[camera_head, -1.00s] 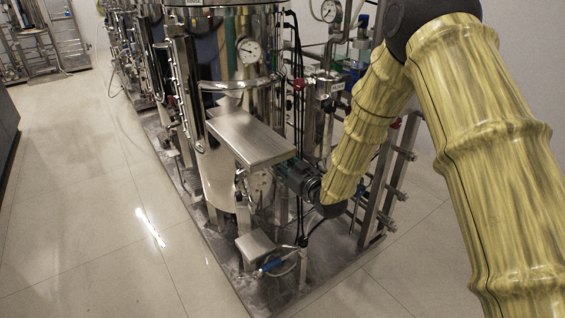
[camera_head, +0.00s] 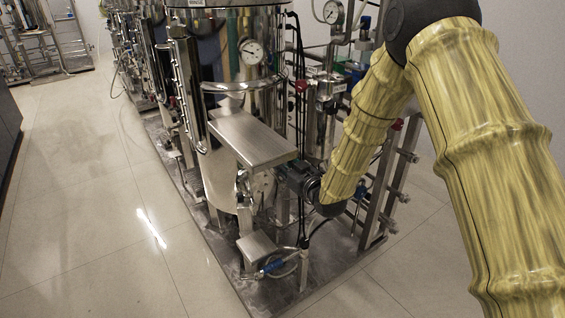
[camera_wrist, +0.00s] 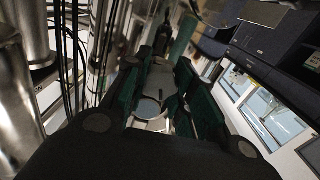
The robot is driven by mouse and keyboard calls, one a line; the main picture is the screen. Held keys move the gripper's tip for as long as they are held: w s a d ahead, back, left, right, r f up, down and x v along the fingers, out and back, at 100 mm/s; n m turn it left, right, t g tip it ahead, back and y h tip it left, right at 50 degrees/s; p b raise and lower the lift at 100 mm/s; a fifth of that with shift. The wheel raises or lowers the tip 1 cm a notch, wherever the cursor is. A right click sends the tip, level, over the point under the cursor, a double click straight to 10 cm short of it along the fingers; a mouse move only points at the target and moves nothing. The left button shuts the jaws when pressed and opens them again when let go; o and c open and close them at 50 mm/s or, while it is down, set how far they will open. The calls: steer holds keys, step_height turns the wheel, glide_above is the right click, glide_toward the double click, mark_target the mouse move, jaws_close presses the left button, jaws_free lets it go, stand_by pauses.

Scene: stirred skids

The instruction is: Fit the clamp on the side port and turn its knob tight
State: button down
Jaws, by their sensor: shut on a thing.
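My gripper (camera_wrist: 158,82) shows in the wrist view with dark green fingers closed around a shiny metal piece (camera_wrist: 151,106), which looks like the clamp. The fingers cover much of it, and its knob cannot be made out for certain. In the head view my gripper (camera_head: 288,174) is low beside the steel vessel (camera_head: 216,165), by the right end of a flat steel shelf. The fingertips and the held piece are mostly hidden there. I cannot clearly pick out the side port, nor tell whether the held piece touches it.
The steel shelf (camera_head: 250,137) juts out close to my gripper. Black cables (camera_head: 300,215) hang just beside it. A steel frame (camera_head: 388,185) with pipes stands to the right. A small steel box (camera_head: 257,245) and blue-handled valve (camera_head: 272,265) sit low. The floor (camera_head: 90,220) at left is clear.

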steer(key=shift+w+a, duration=0.15)
steer(key=shift+w, duration=0.1)
stand_by(0.7)
steer(key=c, duration=1.1)
jaws_free()
steer(key=o, duration=0.3)
steer(key=shift+p+v, duration=0.65)
steer(key=shift+v, duration=3.4)
